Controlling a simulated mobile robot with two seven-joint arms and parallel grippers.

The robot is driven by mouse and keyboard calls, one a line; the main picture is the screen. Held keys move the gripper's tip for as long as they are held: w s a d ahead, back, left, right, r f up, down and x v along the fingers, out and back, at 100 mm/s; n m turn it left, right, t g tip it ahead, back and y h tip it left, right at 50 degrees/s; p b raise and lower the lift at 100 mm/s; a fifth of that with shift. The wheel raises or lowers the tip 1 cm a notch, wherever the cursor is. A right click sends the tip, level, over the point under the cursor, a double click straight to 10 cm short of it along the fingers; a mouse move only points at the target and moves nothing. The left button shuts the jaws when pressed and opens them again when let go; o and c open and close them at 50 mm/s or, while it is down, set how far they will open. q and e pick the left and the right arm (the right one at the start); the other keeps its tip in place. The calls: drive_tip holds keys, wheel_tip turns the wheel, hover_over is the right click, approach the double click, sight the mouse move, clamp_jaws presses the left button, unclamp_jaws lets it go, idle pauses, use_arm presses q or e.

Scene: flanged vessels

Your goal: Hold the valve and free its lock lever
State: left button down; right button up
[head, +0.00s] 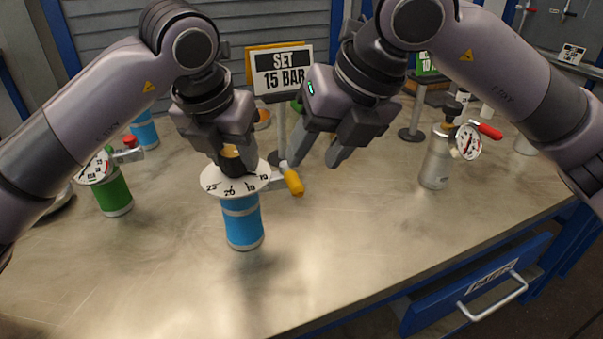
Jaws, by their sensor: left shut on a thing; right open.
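The valve is a blue cylinder (242,222) with a white numbered dial (215,182) on top, standing upright on the bench. My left gripper (235,162) is above the dial, shut on the dark amber knob (231,152) at the valve's top. A lock lever with a yellow grip (293,182) sticks out to the right of the dial.
A sign reading SET 15 BAR (281,72) stands behind the valve. A green vessel (113,192) and another blue one (145,131) are at left. A silver vessel (436,163) with a red-handled gauge is at right. The bench front (150,270) is clear. A blue drawer (480,290) is open below.

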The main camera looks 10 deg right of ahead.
sight(298, 182)
drive_tip(key=x, duration=0.6)
drive_tip(key=shift+f, duration=0.1)
clamp_jaws()
